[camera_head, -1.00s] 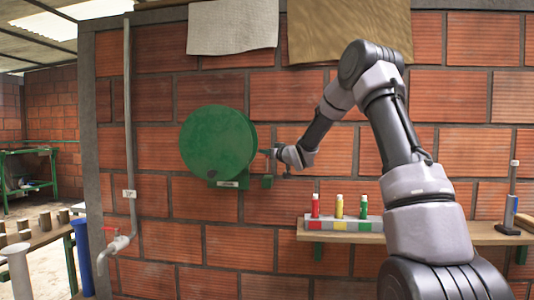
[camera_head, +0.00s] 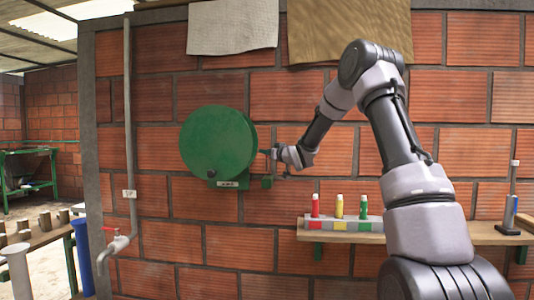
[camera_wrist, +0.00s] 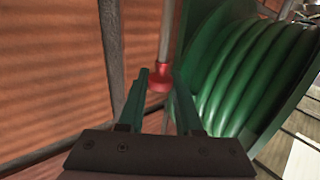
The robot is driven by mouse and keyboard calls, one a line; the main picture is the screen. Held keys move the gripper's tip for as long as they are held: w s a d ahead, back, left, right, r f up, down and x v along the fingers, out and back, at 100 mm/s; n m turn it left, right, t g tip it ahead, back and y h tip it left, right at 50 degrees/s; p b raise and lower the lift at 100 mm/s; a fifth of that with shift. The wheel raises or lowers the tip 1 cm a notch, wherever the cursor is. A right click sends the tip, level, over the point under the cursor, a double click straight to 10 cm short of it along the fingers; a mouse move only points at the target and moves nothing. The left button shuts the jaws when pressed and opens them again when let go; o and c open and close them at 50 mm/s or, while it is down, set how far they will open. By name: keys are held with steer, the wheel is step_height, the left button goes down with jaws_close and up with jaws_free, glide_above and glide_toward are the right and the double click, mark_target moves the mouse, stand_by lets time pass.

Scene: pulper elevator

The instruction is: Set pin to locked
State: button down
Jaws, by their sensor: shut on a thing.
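The pin shows in the wrist view as a red knob (camera_wrist: 159,82) on a grey rod (camera_wrist: 166,35). My gripper (camera_wrist: 161,78) has its two teal fingers on either side of the red knob, shut on it near the fingertips. In the head view my gripper (camera_head: 266,152) is at the right edge of the green drum (camera_head: 215,142), close to the brick wall. The pin is too small or hidden to make out there. The ribbed green side of the drum (camera_wrist: 250,75) is just right of my fingers in the wrist view.
A wooden shelf (camera_head: 470,235) on the right carries a rack with red, yellow and green bottles (camera_head: 340,208). A pipe with a red-handled tap (camera_head: 116,242) runs down the wall at left.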

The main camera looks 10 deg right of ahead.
mark_target(267, 157)
steer(key=shift+f, duration=1.55)
steer(key=c, duration=0.6)
jaws_free()
steer(key=shift+s+d+r, duration=0.1)
steer(key=shift+s+d, duration=0.1)
steer(key=shift+s, duration=0.1)
steer(key=v, duration=1)
steer(key=shift+s+a, duration=0.1)
steer(key=shift+s, duration=0.05)
